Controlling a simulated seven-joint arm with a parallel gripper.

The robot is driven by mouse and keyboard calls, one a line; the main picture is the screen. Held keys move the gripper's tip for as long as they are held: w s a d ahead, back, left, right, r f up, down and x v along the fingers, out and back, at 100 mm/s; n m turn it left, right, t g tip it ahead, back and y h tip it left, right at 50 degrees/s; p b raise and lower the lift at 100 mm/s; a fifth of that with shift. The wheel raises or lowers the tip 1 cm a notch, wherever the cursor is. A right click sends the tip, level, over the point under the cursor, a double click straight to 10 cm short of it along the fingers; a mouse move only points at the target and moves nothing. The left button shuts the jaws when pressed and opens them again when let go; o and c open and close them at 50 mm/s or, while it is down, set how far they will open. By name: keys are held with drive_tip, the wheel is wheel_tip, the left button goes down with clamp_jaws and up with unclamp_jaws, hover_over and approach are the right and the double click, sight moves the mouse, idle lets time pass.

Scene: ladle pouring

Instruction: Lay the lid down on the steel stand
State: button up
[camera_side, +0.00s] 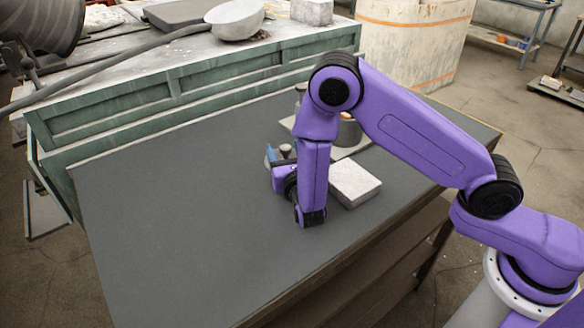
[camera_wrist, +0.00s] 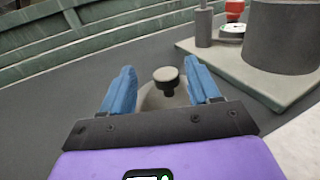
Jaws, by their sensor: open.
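The lid (camera_wrist: 155,100) is a grey disc with a dark round knob (camera_wrist: 167,76) on top. In the wrist view it sits just beyond my gripper (camera_wrist: 160,68), with the knob between the two blue fingers and a gap on each side. The fingers are open and hold nothing. In the side view my gripper (camera_side: 279,156) is low over the dark table, and my arm hides most of the lid. A pale square slab (camera_side: 356,183), perhaps the steel stand, lies to the right of my wrist; its surface looks bare.
A grey cylindrical pot (camera_wrist: 283,42) stands on a light base plate (camera_wrist: 262,82) at the right, with a thin post (camera_wrist: 204,25), a dial (camera_wrist: 232,30) and a red part. The dark table (camera_side: 170,220) is clear at left and front. A green bench (camera_side: 190,90) borders its back.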

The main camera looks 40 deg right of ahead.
drive_tip(key=v, duration=1)
drive_tip(key=d+r+m+g+h, duration=0.1)
drive_tip(key=d, duration=0.1)
drive_tip(key=d+r+m+g+h, duration=0.1)
drive_tip(key=d+m, duration=0.1)
drive_tip(key=s+d+r+m+g+h, duration=0.1)
drive_tip(key=d+m, duration=0.1)
drive_tip(key=shift+s+d+r+h, duration=0.1)
drive_tip(key=shift+d+r+h, duration=0.15)
drive_tip(key=shift+r+h, duration=0.1)
drive_tip(key=s+d+m+g, duration=0.2)
drive_tip(key=s+d+r+m+g, duration=0.1)
drive_tip(key=s+d+m+g, duration=0.1)
drive_tip(key=d, duration=0.1)
drive_tip(key=s+d+m+g, duration=0.2)
drive_tip(key=shift+d+r+h, duration=0.15)
drive_tip(key=shift+r+h, duration=0.1)
drive_tip(key=shift+r, duration=0.1)
drive_tip(key=s+r+m+g+y, duration=0.2)
drive_tip(key=s+m+g+y, duration=0.5)
drive_tip(key=s, duration=1.2)
drive_tip(key=m+y, duration=0.1)
drive_tip(key=y, duration=0.3)
drive_tip(key=shift+s+r, duration=0.2)
